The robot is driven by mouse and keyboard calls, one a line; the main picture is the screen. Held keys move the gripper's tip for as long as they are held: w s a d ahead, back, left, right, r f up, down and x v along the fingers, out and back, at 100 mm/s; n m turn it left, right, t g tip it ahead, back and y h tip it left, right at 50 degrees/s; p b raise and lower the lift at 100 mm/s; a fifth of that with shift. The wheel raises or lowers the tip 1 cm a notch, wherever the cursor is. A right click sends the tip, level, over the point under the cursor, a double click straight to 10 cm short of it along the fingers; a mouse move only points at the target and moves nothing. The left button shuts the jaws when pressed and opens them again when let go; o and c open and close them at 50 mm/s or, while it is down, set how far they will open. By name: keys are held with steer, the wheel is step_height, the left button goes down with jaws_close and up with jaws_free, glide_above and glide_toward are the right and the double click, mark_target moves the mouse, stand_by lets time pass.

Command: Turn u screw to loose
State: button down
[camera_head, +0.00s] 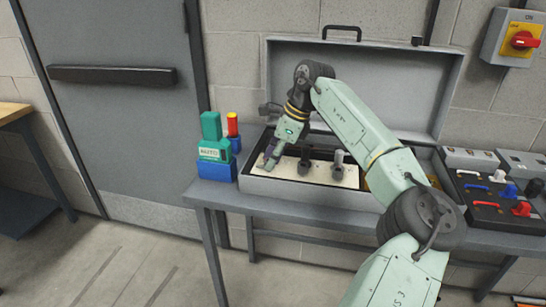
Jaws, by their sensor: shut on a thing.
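A cream panel (320,175) lies inside an open grey case (300,190) on the table. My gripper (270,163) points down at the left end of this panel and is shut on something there. The thing between the fingers is hidden and too small to make out; it sits where a u screw could be, but I cannot read any mark. A dark upright fitting (304,168) stands on the panel just right of my gripper. A grey-topped fitting (338,164) stands farther right on the panel.
Green and blue boxes with a red cylinder (232,124) stand close left of the case. A black panel with red, white and blue handles (495,200) lies at the right. The raised case lid (395,85) is behind my arm. A red wall switch (524,40) is upper right.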

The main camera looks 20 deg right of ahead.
steer(key=shift+r, duration=0.1)
steer(key=c, duration=1.3)
jaws_free()
